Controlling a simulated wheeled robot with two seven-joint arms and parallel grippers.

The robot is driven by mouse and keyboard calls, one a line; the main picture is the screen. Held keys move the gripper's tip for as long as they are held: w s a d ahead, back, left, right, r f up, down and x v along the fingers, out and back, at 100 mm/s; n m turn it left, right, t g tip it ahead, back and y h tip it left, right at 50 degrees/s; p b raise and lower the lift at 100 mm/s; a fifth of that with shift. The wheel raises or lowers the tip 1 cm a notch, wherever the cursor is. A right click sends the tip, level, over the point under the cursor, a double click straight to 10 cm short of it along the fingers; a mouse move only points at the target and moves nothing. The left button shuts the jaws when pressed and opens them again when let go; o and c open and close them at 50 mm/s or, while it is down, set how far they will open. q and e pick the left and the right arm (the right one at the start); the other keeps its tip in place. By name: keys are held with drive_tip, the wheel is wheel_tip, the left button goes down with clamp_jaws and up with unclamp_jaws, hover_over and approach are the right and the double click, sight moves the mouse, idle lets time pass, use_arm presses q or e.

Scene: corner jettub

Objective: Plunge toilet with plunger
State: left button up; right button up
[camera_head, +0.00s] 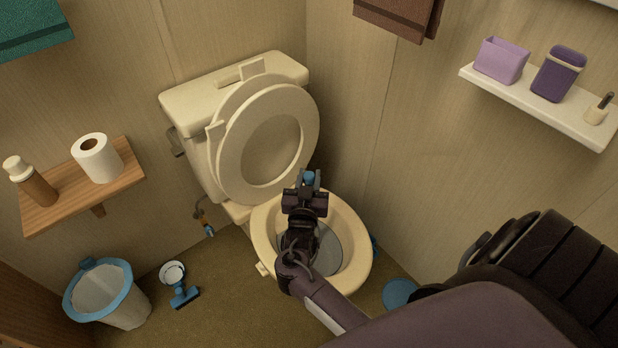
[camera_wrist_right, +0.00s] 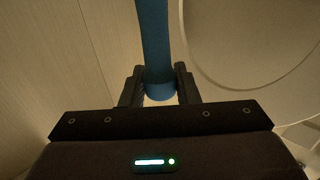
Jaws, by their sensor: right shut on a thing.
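The cream toilet (camera_head: 362,262) stands in the corner with its lid and seat ring (camera_head: 228,150) raised against the tank. My right gripper (camera_head: 308,184) is over the bowl opening, towards its back. It is shut on a blue handle, taken to be the plunger's (camera_head: 309,177), whose blue top shows between the fingers. In the right wrist view the blue handle (camera_wrist_right: 153,40) runs between the two fingers (camera_wrist_right: 160,88), with one end at them. The plunger's cup is hidden, so I cannot tell whether it touches the bowl. My left gripper is not in view.
A blue-rimmed bin (camera_head: 124,312) and a blue and white item (camera_head: 178,283) stand on the floor at left. A wooden shelf (camera_head: 70,204) holds a paper roll (camera_head: 97,158) and bottle. A white shelf (camera_head: 520,96) is at right. A blue disc (camera_head: 399,292) lies right of the toilet.

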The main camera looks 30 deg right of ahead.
drive_tip(key=shift+f+b, duration=0.45)
drive_tip(key=shift+f, duration=0.15)
idle(0.8)
drive_tip(key=shift+s+r, duration=0.1)
drive_tip(key=shift+r+p, duration=0.3)
drive_tip(key=shift+p, duration=0.2)
clamp_jaws()
unclamp_jaws()
drive_tip(key=shift+r, duration=0.35)
drive_tip(key=shift+f, duration=0.5)
drive_tip(key=shift+f+b, duration=0.3)
drive_tip(key=shift+r, duration=0.1)
